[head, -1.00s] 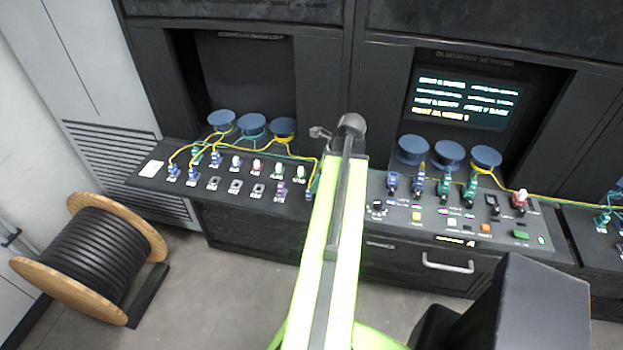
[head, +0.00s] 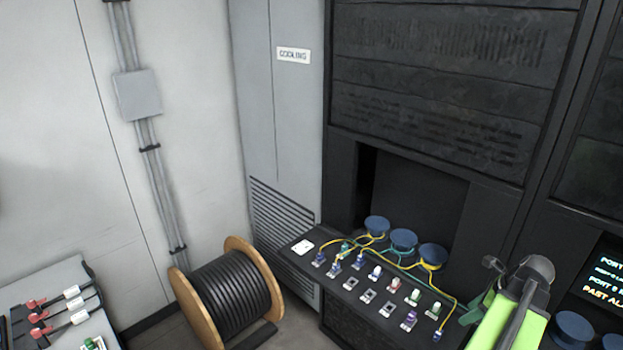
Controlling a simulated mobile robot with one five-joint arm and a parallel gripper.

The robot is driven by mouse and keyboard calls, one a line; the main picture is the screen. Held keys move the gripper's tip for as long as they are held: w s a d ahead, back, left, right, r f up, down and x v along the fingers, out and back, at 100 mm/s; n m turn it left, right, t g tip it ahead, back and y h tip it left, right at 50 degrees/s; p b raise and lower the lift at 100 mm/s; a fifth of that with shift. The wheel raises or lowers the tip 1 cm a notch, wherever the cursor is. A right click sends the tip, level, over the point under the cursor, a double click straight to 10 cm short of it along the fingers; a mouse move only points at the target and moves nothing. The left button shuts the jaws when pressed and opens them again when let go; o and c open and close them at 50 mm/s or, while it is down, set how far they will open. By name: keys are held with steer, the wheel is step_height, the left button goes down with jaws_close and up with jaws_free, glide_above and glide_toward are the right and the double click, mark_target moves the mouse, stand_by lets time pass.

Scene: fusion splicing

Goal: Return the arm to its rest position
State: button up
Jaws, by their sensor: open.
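My lime-green arm (head: 508,325) rises from the bottom right in the head view and ends in a dark grey rounded joint (head: 533,270). A small grey end piece beside that joint, which looks like my gripper (head: 491,262), is in front of the black cabinet. It is open, and nothing shows in it. Its fingers are too small to make out clearly. The rest of the arm beyond the joint is mostly hidden.
A sloping connector panel (head: 330,279) with several plugs, yellow fibres and blue spools (head: 403,239) lies left of my arm. A wooden cable drum (head: 238,297) stands on the floor. A grey bench (head: 40,292) is at the left. A lit screen (head: 605,282) is at the right edge.

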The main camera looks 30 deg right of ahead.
steer(key=w+a+f+n+g+y+b, duration=0.1)
steer(key=w+a+f+n+b, duration=0.25)
steer(key=w+a, duration=0.8)
steer(key=w+a+f+n+g+y+b, duration=0.15)
steer(key=w+a+n, duration=0.25)
steer(key=w+a, duration=0.75)
steer(key=w+a+f+n+h+b, duration=0.1)
steer(key=a+f+n, duration=0.1)
steer(key=a+n, duration=0.6)
steer(key=w+a+f+n+g+h+b, duration=0.1)
steer(key=w+a+f+n+b, duration=0.1)
steer(key=a+n, duration=0.6)
steer(key=w+a+f+n+g+h+b, duration=0.1)
steer(key=a+f+n+h+b, duration=0.1)
steer(key=a+n, duration=0.7)
steer(key=a+f, duration=0.1)
steer(key=a, duration=0.2)
steer(key=shift+w+a, duration=0.15)
steer(key=shift+w, duration=0.1)
